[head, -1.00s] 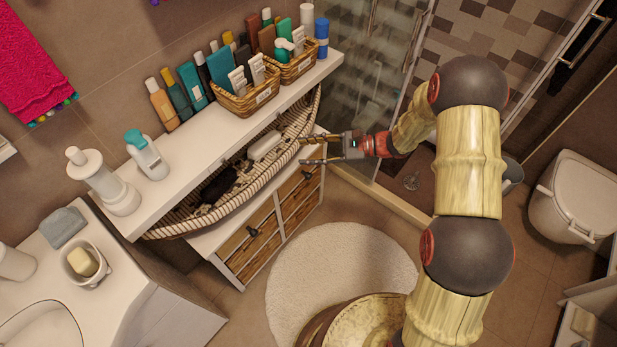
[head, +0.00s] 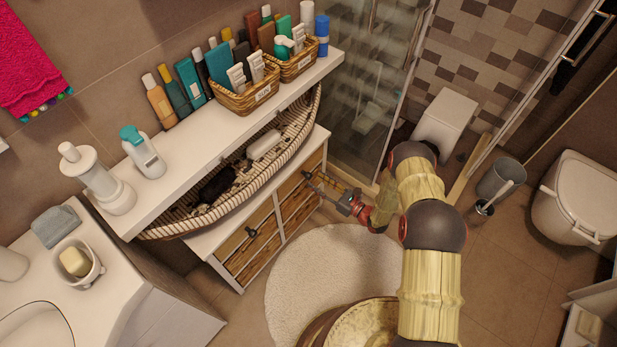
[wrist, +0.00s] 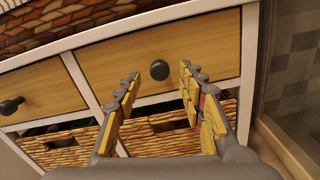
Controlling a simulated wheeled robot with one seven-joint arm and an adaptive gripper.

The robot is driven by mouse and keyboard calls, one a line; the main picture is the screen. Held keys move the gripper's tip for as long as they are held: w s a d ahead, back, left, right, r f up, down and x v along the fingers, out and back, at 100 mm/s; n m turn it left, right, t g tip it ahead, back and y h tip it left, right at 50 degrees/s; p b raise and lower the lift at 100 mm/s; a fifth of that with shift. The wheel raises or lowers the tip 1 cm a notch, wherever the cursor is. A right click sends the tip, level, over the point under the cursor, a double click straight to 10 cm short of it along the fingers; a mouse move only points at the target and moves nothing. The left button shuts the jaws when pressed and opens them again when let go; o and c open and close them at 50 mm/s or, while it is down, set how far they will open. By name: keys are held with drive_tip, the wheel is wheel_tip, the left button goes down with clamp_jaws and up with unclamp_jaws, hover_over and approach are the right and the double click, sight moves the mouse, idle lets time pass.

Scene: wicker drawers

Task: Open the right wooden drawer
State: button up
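The right wooden drawer (wrist: 212,45) is shut, with a round dark knob (wrist: 159,70) at its middle in the wrist view. In the head view the right drawer (head: 290,184) sits at the top right of the white cabinet, partly behind my gripper. My gripper (head: 313,180) is in front of that drawer. In the wrist view its two fingers (wrist: 160,78) are spread apart and empty, and the knob appears between the fingertips. I cannot tell whether the fingertips reach as far as the knob.
The left wooden drawer (wrist: 42,88) has its own dark knob. Wicker drawers (wrist: 165,138) are below. A striped boat-shaped basket (head: 300,120) sits on the cabinet, under a white shelf (head: 195,138) with bottles. The shower glass (head: 365,90) is close on the right. A round rug (head: 315,270) lies in front.

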sight(311, 178)
drive_tip(key=shift+b+x, duration=0.7)
drive_tip(key=shift+x, duration=1.95)
drive_tip(key=c, duration=0.3)
clamp_jaws()
